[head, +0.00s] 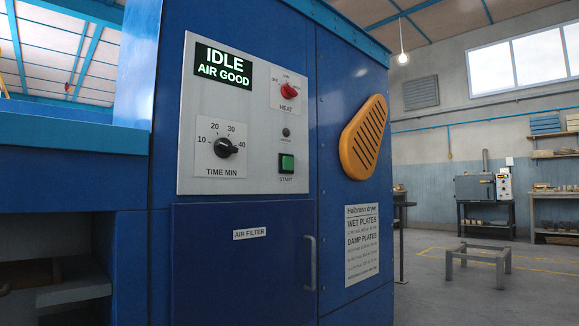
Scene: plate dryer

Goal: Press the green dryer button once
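The green dryer button (286,163) is a square push button in a dark frame, low on the right of the grey control panel (200,160), above the label START. The panel is on the front of the blue dryer (250,220). A small display (224,68) at its top left reads IDLE, AIR GOOD. Neither of my grippers is in view.
Below the panel is an air filter door (240,275) with a vertical handle (310,262). An orange slotted vent (363,138) and a printed instruction sheet (361,243) are on the side face. A low metal stand (478,254) is on the floor at right.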

